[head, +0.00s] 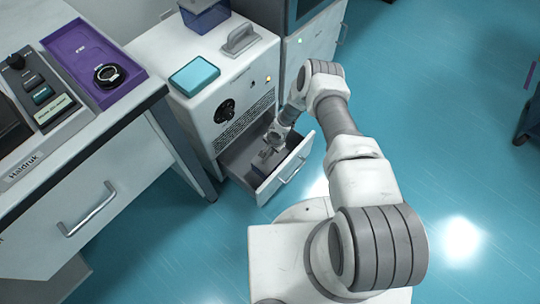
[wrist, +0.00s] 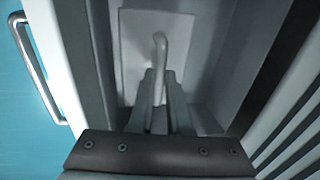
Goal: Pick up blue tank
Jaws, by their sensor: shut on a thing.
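My gripper (head: 268,152) reaches down into an open drawer (head: 294,172) of the white cabinet. In the wrist view my gripper (wrist: 161,85) is shut on the upright grey handle (wrist: 160,45) of a pale flat plate (wrist: 135,50), which is inside the drawer. I cannot tell whether the plate touches the drawer floor. On the cabinet top stand a dark blue box (head: 205,17), cut off by the upper picture edge, and a low box with a teal top (head: 195,76). I cannot tell which is the blue tank. My gripper is apart from both.
A grey plate with a handle (head: 241,39) lies on the white cabinet (head: 237,88). At left, a desk holds a purple tray (head: 92,50) and a control panel (head: 38,90). The drawer walls stand close around my gripper. Teal floor is open on the right.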

